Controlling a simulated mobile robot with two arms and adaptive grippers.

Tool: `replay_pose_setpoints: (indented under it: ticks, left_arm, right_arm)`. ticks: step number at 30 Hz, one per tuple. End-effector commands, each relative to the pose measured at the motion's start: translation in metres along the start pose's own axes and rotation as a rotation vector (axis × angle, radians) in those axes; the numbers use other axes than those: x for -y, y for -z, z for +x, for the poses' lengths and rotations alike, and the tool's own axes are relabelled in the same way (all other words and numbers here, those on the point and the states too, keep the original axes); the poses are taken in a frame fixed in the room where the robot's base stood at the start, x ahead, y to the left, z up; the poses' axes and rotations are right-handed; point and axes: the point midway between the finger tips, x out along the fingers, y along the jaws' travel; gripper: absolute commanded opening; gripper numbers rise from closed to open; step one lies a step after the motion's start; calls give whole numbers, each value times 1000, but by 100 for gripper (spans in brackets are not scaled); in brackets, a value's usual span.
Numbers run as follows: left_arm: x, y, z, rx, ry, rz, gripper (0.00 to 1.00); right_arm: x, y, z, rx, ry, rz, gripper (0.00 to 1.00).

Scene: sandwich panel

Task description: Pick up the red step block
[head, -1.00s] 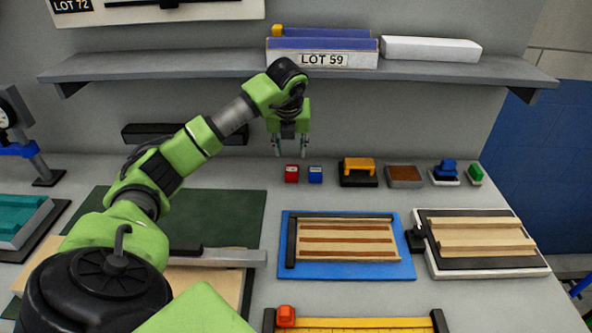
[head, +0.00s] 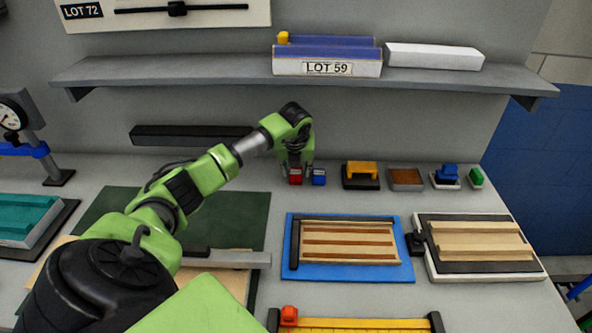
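The small red block (head: 295,177) stands on the bench toward the back, just left of a small blue block (head: 319,177). My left gripper (head: 295,170) points down right at the red block, with its fingers low around or just behind it. The fingertips are small and partly hidden, so I cannot tell whether they touch the block. The red block appears to rest on the bench. My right gripper is not in view.
Right of the blue block stand a yellow-topped block (head: 361,174), a brown-topped tray (head: 406,179) and a blue piece (head: 446,175). A shelf (head: 200,70) hangs above. A blue board (head: 350,272) with wooden strips lies in front, with clear bench between.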

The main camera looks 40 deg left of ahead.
Motion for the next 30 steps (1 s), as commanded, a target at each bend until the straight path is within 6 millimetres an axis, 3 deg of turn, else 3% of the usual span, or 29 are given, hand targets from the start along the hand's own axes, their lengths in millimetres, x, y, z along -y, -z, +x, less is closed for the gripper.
replay_pose_setpoints:
  ticks: [2, 5, 20, 25, 30]
  left_arm:
    - [0, 0, 0, 0, 0, 0, 31]
    - [0, 0, 0, 0, 0, 0, 6]
    - [0, -4, -8, 3, 1, -1, 6]
    - [0, -14, -29, 7, 3, -2, 6]
    - [-6, 0, -69, 7, 1, 3, 6]
  right_arm:
    - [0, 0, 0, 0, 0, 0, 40]
    - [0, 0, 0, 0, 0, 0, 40]
    - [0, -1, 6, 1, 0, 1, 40]
    - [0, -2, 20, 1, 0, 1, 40]
    - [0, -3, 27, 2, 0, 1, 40]
